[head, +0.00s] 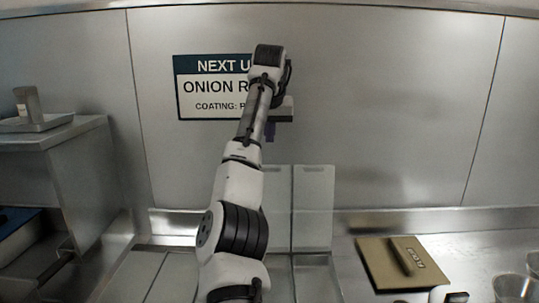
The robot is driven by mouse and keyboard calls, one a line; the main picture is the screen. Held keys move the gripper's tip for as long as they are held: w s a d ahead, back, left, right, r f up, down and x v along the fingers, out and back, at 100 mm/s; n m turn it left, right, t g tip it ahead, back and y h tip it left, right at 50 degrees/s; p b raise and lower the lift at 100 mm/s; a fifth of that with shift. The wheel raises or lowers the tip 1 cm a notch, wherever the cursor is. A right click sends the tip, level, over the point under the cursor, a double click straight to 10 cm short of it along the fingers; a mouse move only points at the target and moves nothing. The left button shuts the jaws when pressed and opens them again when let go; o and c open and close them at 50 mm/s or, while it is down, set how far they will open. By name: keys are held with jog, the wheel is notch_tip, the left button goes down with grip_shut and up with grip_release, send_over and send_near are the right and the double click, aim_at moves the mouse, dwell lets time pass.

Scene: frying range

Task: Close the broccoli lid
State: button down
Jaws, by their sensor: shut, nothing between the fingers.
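Two grey panels that look like raised lids stand upright behind the counter wells: a right one (312,208) in full view and a left one (277,190) partly hidden behind my arm. I cannot read a label on either, so I cannot tell which is the broccoli lid. My gripper (270,132) is raised above and in front of the left panel, below the wall sign's right part. My arm hides the wells below the left panel.
A steel cabinet (75,180) with a small tray (38,122) on top stands at left. A sign (210,88) hangs on the back wall.

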notch_tip(320, 180, down, 7)
jog(key=p, duration=0.2)
jog(key=shift+p, duration=0.3)
jog(key=shift+a+f, duration=0.1)
jog(key=shift+f, duration=0.05)
dwell(0.5)
